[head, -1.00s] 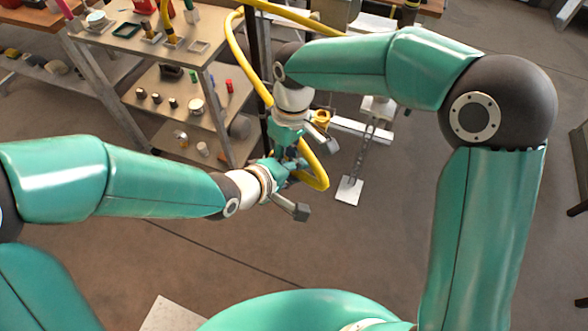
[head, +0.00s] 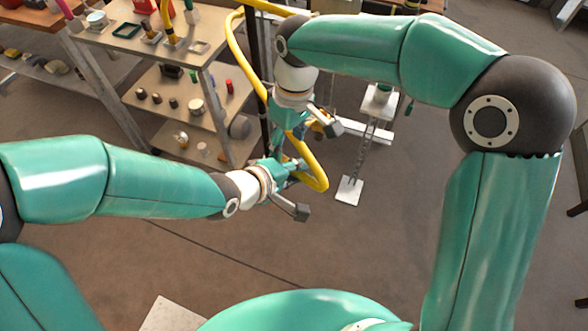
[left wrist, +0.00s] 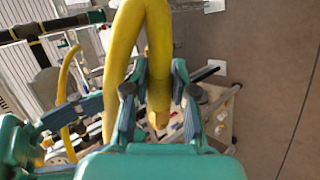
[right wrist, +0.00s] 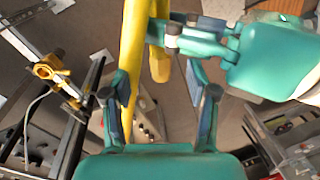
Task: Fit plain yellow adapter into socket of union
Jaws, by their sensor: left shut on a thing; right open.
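My left gripper (head: 290,167) is shut on a yellow hose (head: 318,172) below my right gripper. In the left wrist view the hose (left wrist: 123,50) loops down, and a yellow length with a blunt end (left wrist: 158,115) sits between the fingers. I cannot tell the adapter apart from this end. My right gripper (head: 294,135) is open just above the left one. In the right wrist view the hose (right wrist: 132,60) passes near its left finger, with the left gripper (right wrist: 185,38) beyond. A brass-yellow fitting (right wrist: 45,70), possibly the union, stands at the left there; its socket is unclear.
A shelf rack (head: 150,85) with fittings and jars stands at the left back. A dark upright post (head: 252,50) rises beside the grippers. A pale stand with a footplate (head: 349,190) is to their right. Floor in front is clear.

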